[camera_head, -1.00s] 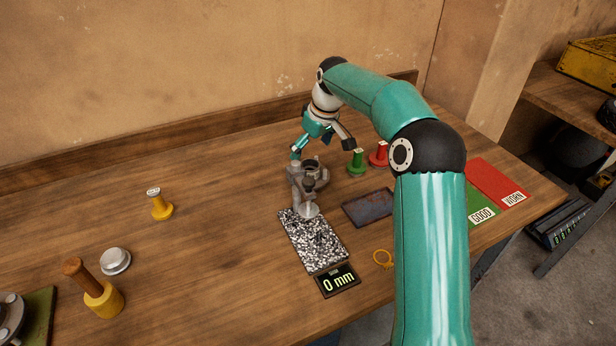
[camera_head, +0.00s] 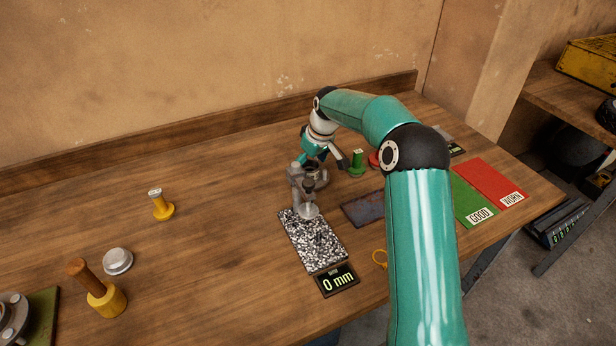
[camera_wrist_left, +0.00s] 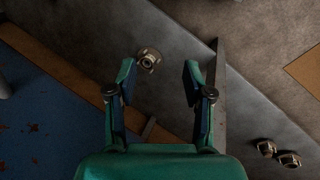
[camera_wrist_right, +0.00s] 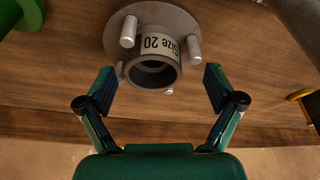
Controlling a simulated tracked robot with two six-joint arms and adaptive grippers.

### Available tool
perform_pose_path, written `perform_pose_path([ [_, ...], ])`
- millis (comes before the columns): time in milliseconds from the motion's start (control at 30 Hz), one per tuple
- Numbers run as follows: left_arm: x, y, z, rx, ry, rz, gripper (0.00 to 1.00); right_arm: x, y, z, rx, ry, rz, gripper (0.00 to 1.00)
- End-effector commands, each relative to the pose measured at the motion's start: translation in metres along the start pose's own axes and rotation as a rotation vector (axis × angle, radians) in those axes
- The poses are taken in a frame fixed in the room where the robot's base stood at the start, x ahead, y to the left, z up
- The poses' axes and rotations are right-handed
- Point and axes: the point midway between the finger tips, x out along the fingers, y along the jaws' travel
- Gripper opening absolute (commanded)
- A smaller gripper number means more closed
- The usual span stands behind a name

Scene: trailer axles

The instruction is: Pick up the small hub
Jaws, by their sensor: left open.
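A grey metal hub (camera_wrist_right: 152,45) with a round flange, studs and a "Size 20" label shows in the right wrist view. It lies just ahead of my right gripper (camera_wrist_right: 160,85), which is open and empty, its fingers apart. In the head view my right gripper (camera_head: 327,163) is low over the bench behind the grey gauge stand (camera_head: 296,182); the hub is largely hidden there. My left gripper (camera_wrist_left: 158,75) is open in the left wrist view, with a small metal part (camera_wrist_left: 148,60) beyond its left finger. The head view does not show the left gripper.
A green post (camera_head: 357,163) stands right of my right gripper, and a red one (camera_head: 374,159) is partly hidden by my arm. A speckled plate (camera_head: 313,243) and "0 mm" display (camera_head: 338,280) are in front.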

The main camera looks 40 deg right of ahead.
Motion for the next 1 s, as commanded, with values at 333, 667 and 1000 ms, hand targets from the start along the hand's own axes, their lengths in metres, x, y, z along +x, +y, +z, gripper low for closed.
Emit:
perform_pose_path([
  [333, 0.0001, 0.0000, 0.0000, 0.000, 0.000, 0.000, 0.51, 0.0009, -0.0011, 0.0005, 0.000, -0.003, -0.003, 0.27],
  [667, 0.0000, 0.0000, 0.0000, 0.000, 0.000, 0.000, 0.51, 0.0006, -0.0025, -0.0003, -0.001, -0.002, -0.005, 0.00],
  [1000, 0.0006, -0.0002, 0.0000, 0.000, 0.000, 0.000, 0.51, -0.0035, -0.0031, -0.0018, -0.001, -0.004, -0.006, 0.00],
])
